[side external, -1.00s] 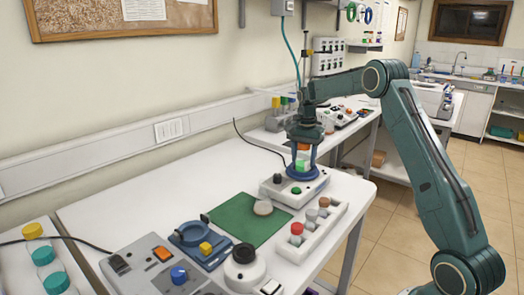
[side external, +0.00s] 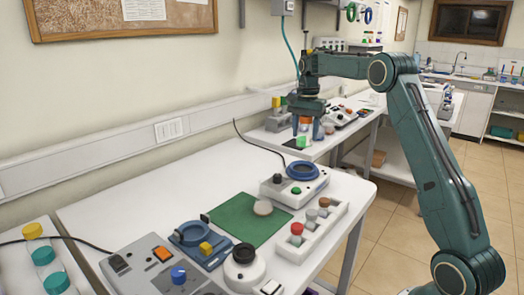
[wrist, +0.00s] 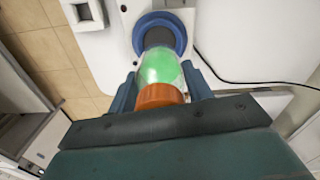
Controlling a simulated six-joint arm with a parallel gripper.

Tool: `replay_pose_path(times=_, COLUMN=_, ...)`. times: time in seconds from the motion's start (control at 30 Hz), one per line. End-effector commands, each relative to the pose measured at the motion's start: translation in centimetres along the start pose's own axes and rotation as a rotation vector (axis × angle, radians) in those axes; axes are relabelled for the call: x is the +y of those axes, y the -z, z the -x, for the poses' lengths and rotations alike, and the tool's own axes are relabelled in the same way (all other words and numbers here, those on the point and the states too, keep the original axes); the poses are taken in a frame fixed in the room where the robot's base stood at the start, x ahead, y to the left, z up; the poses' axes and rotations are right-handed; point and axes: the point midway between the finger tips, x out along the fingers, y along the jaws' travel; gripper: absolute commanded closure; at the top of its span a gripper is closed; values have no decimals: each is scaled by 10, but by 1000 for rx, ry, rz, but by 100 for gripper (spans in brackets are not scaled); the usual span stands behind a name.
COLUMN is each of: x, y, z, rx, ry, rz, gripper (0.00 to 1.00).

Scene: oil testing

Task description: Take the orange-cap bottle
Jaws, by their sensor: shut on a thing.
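The orange-cap bottle (wrist: 162,75) is clear with green contents and an orange cap. In the wrist view it sits between the two fingers of my gripper (wrist: 162,90), which is shut on it. In the side view the bottle (side external: 303,141) hangs upright in my gripper (side external: 308,132), above and behind the blue ring of the grey device, clear of it. The grey device (side external: 278,192) has an empty blue ring (side external: 303,171) on top, with a dark centre in the wrist view (wrist: 160,37).
A white rack (side external: 325,222) holds several capped bottles. A blue device (side external: 198,238) and a grey control box (side external: 150,268) stand nearer. A second bench (side external: 345,140) with equipment is behind.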

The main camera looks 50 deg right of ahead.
Motion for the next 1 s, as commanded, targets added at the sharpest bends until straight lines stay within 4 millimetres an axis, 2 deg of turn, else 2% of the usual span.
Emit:
replay_pose_path(times=0.1, x=-1, y=1, z=22, rx=3, ry=4, rz=0, gripper=77)
replay_pose_path(times=0.3, x=-1, y=1, z=44, rx=1, ry=2, rz=0, gripper=77)
replay_pose_path(times=1.0, x=-1, y=1, z=100, rx=1, ry=2, rz=0, gripper=77)
